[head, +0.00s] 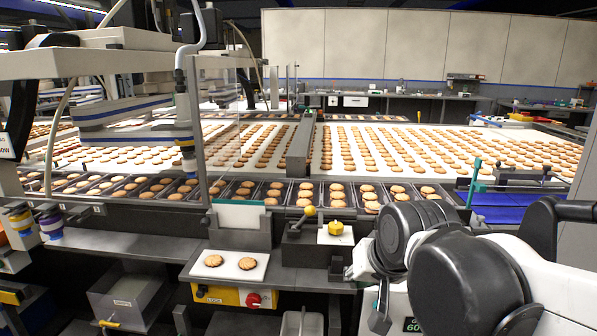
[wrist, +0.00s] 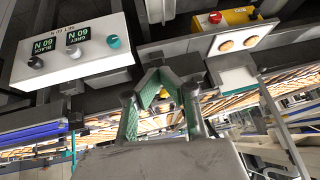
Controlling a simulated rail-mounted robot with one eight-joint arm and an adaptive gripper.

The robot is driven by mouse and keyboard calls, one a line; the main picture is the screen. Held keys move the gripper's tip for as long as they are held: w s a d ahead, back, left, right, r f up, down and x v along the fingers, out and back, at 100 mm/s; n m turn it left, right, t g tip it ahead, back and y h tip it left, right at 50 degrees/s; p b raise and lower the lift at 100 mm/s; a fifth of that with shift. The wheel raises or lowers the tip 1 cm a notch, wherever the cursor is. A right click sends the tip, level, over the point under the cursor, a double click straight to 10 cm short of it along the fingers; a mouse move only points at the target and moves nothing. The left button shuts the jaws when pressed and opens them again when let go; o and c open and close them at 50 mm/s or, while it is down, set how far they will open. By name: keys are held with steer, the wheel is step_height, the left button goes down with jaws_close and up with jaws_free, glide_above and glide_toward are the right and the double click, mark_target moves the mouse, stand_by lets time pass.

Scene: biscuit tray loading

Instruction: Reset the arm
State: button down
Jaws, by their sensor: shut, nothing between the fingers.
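My gripper (wrist: 160,78) shows in the wrist view as two grey fingers with green pads, bent toward each other, with nothing held between them. In the head view my arm fills the lower right and the fingers are small and hard to make out. Two biscuits (head: 214,261) (head: 247,263) lie on a white plate (head: 231,274) at the front of the line. The plate also shows in the wrist view (wrist: 238,37), upper right. My gripper is apart from them.
A wide white conveyor (head: 430,150) carries many biscuit rows. Dark trays of biscuits (head: 270,190) run along its front. A yellow box with a red knob (head: 235,297) hangs below the plate. A white panel with knobs (wrist: 75,45) shows in the wrist view.

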steer(key=s+d+h+p, duration=0.1)
steer(key=s+d+p, duration=0.1)
steer(key=s+d, duration=0.6)
steer(key=shift+s+d+f+n, duration=0.3)
steer(key=shift+s+f, duration=0.15)
steer(key=shift+s, duration=1.6)
steer(key=c, duration=2.4)
jaws_free()
steer(key=shift+c, duration=0.2)
